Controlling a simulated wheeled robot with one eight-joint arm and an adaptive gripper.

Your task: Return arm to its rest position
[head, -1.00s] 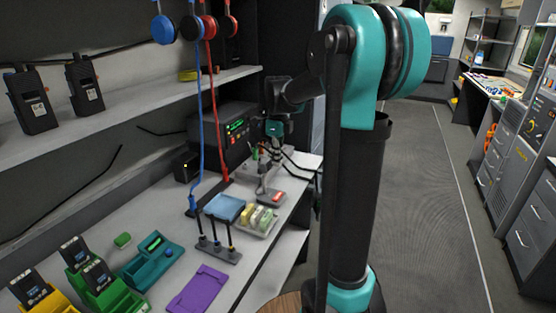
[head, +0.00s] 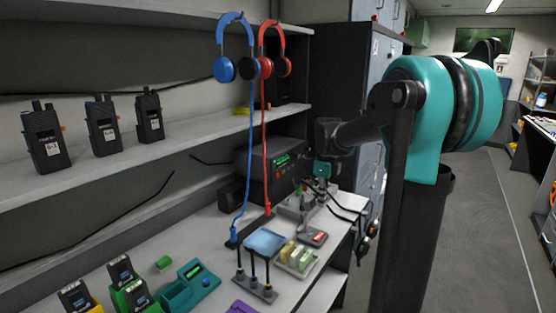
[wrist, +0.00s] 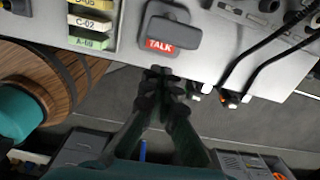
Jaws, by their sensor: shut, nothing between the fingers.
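My arm's teal shoulder joint (head: 425,100) stands at the right in the head view, with a dark link reaching left to the wrist. My gripper (wrist: 160,73) points ahead in the wrist view, its dark fingers together and empty. Its tips are in front of the counter's edge, just below the grey push-to-talk unit with a red TALK label (wrist: 172,45); I cannot tell their height. In the head view the wrist hangs by the counter's far end, and the fingers are hard to make out against the clutter there.
The counter (head: 215,228) carries a tray of labelled blocks (head: 297,258), a stand with a blue pad (head: 265,242) and a black receiver (head: 275,165). Blue headphones (head: 224,69) and red headphones (head: 283,66) hang above. Radios (head: 103,125) stand on the shelf. The aisle floor (head: 490,220) is clear.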

